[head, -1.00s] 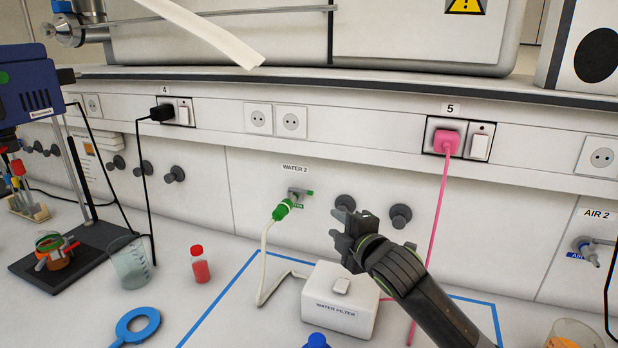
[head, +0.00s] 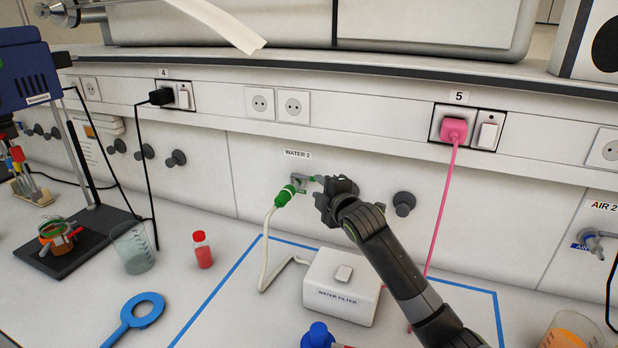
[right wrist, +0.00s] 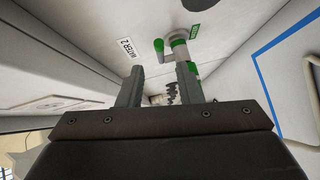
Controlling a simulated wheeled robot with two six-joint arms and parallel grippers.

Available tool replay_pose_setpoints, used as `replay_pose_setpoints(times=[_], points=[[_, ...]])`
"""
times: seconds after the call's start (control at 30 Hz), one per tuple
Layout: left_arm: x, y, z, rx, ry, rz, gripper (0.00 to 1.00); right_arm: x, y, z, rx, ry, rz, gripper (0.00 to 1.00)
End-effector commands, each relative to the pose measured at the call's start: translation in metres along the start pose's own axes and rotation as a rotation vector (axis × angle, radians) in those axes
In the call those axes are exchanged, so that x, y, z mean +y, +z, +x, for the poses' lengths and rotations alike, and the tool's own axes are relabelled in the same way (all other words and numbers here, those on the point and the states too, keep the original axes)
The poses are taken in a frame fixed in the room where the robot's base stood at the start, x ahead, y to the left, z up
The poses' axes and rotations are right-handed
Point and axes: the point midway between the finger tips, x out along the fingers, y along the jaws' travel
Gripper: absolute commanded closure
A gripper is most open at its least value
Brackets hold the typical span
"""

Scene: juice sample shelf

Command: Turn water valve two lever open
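Water valve two (head: 298,184) is on the wall panel under the "WATER 2" label (head: 297,154), with a green hose connector (head: 285,195) on its left side. Its small green-tipped lever (head: 315,178) points right, close to my right gripper (head: 326,192). In the right wrist view, the lever (right wrist: 158,48) appears just beyond the fingertips, in the gap between them, and the valve body (right wrist: 179,46) is near the right finger. My right gripper (right wrist: 160,82) is open and empty; contact with the lever cannot be told. My left gripper is out of view.
A white water filter box (head: 341,290) stands on the bench below, with a hose (head: 265,250) up to the valve. A dark knob (head: 404,203) is right of my gripper. A pink cable (head: 441,215) hangs from socket 5.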

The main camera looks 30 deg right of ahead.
Motion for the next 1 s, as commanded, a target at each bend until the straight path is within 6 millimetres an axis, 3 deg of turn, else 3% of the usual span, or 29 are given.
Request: replay_pose_setpoints(times=[0.3,0.5,1.0], points=[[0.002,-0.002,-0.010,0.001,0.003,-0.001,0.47,0.001,-0.001,0.044,0.001,-0.001,0.002,0.68],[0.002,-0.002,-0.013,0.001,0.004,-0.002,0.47,0.001,-0.001,0.062,0.001,-0.001,0.001,0.68],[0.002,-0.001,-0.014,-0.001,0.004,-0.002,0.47,0.000,-0.001,0.070,0.001,0.000,0.000,0.69]])
